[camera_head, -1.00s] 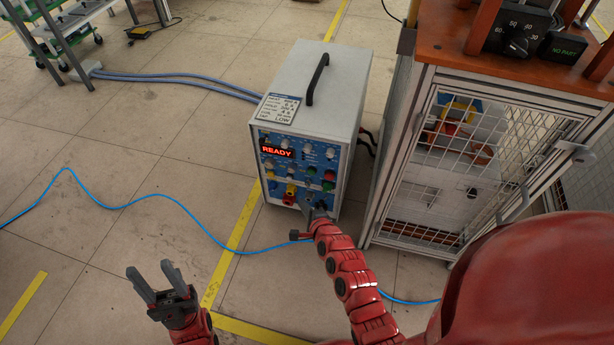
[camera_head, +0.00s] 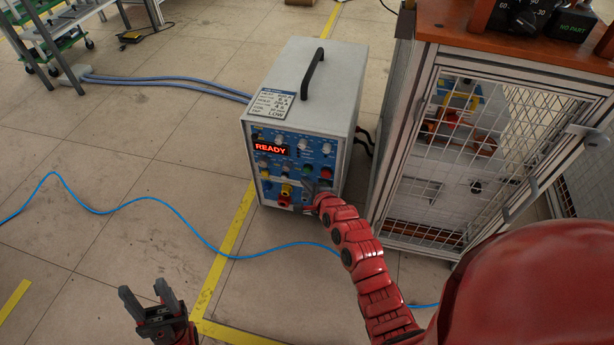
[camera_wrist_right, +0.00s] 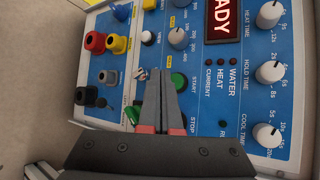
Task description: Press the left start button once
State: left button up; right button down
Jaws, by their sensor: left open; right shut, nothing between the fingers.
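The green start button (camera_head: 307,170) is on the blue front panel of the grey heater box (camera_head: 312,70). In the right wrist view the green button (camera_wrist_right: 179,81) shows just beside my right fingertips. My right gripper (camera_wrist_right: 160,73) is shut and empty in front of the panel. In the head view the right gripper (camera_head: 309,187) is just below the green button. I cannot tell whether the fingertips touch the panel. My left gripper (camera_head: 150,294) is open and empty, low above the floor at the left.
The red display (camera_head: 270,148) reads READY. Several knobs surround the button, such as the hold time knob (camera_wrist_right: 270,73). Red and yellow connectors (camera_wrist_right: 95,42) sit at the panel's other side. A mesh cabinet (camera_head: 470,140) stands close at the right. A blue cable (camera_head: 150,201) crosses the floor.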

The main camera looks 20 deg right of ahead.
jog(key=shift+w+d, duration=0.3)
jog(key=shift+w, duration=0.1)
jog(key=shift+w, duration=0.1)
dwell(1.8)
jog(key=shift+w+d, duration=0.2)
jog(key=shift+w, duration=0.05)
jog(key=shift+w+d+b, duration=0.25)
jog(key=shift+w+b, duration=0.1)
dwell(0.9)
jog(key=shift+s+a+p, duration=0.45)
jog(key=shift+s+p, duration=0.25)
jog(key=shift+p, duration=0.2)
